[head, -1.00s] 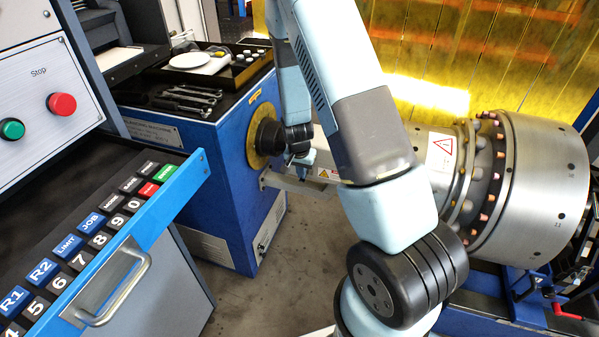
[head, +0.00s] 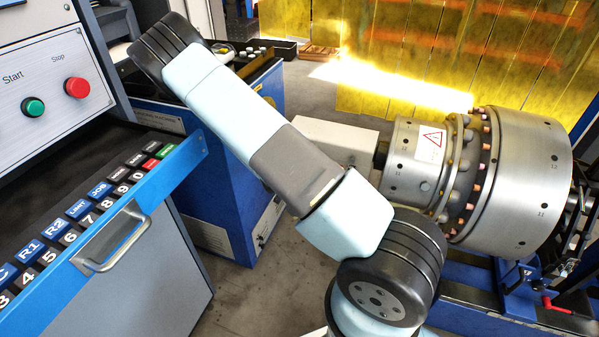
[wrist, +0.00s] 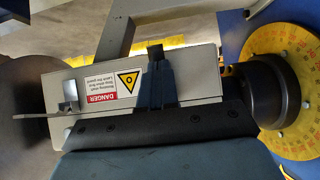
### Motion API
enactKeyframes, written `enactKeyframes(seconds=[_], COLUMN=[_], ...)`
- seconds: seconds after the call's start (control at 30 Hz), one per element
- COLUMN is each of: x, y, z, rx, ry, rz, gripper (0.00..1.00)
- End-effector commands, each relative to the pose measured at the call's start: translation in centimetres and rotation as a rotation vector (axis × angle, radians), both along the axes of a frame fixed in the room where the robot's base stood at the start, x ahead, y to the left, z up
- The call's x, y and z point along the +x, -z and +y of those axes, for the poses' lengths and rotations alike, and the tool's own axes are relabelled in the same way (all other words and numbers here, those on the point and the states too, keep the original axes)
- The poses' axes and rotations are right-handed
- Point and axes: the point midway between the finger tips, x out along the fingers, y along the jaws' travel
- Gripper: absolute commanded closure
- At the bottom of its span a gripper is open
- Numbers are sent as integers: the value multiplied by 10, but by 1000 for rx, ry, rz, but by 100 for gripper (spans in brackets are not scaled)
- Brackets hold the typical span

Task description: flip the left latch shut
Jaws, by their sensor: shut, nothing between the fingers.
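In the wrist view, a pale metal guard (wrist: 203,78) with a red-and-white danger label and a yellow warning triangle spans the picture. A small bright metal latch-like piece (wrist: 70,95) stands at its picture-left end, with a flat tab sticking out to the left. I cannot tell whether it is latched. My gripper (wrist: 155,55) shows as narrow dark fingers, shut and empty, over the middle of the guard, right of the label and apart from that piece. Any second latch is not clearly visible. In the head view my arm covers this area and my gripper is hidden.
A dark hub on a yellow graduated dial (wrist: 300,115) stands close at the right in the wrist view. In the head view the large metal rotor (head: 520,175) is right of my arm, and the blue-edged button console (head: 100,215) is left. Floor shows between.

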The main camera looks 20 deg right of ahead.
Motion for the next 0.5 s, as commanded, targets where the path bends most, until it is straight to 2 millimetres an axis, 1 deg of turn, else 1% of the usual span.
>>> enactKeyframes(seconds=[0.03, 0.33, 0.5], x=[-1, 0, 0], y=[4, 1, -5], z=[-1, -4, -5], rx=[-23, -13, -11], ry=[-2, 7, 9], rz=[-21, -16, -16], gripper=[100, 100, 100])
